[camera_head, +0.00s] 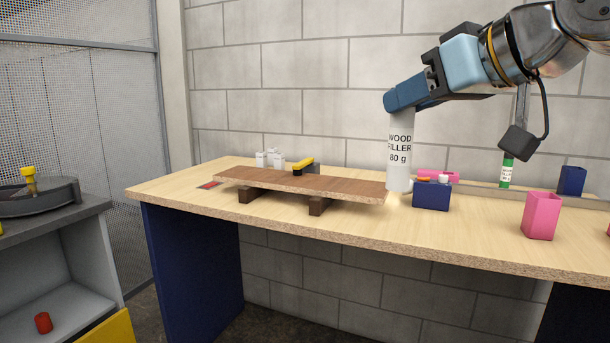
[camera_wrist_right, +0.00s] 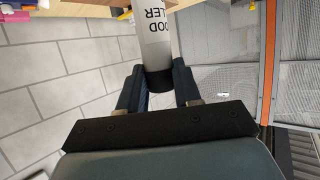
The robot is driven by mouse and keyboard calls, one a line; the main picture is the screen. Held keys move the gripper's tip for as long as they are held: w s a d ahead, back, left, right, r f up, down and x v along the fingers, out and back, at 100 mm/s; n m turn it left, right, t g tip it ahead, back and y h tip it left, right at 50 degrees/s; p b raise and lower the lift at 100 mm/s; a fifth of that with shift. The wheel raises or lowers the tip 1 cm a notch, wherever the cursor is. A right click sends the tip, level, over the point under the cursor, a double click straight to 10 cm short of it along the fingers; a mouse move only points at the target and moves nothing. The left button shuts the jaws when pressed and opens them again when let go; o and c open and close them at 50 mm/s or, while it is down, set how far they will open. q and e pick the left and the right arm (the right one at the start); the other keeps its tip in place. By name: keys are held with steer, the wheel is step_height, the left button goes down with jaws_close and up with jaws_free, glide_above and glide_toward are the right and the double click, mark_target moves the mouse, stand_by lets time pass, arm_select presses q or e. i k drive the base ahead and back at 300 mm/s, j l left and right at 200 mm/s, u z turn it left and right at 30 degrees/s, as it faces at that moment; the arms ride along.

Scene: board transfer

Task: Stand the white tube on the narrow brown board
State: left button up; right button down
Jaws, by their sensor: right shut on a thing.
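The white tube (camera_head: 400,152), printed "WOOD FILLER 80 g", hangs upright in my right gripper (camera_head: 394,104) by its upper end. In the right wrist view the gripper (camera_wrist_right: 160,90) is shut around the tube's dark end, and the white body (camera_wrist_right: 154,40) runs away from it. The narrow brown board (camera_head: 310,185) lies flat across two dark blocks on the table. The tube is just past the board's right end, its lower end near board height; I cannot tell the exact gap. My left gripper is not in view.
A blue box (camera_head: 431,195) with small items stands right of the tube. A pink cup (camera_head: 541,215) and a green-and-white tube (camera_head: 506,171) are further right. White bottles (camera_head: 269,158) and a yellow-and-black tool (camera_head: 303,165) are behind the board. The board's top is bare.

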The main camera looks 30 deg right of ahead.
mark_target(353, 186)
steer(key=i+l, duration=0.25)
steer(key=l, duration=0.15)
steer(key=i+l, duration=0.5)
steer(key=l, duration=0.25)
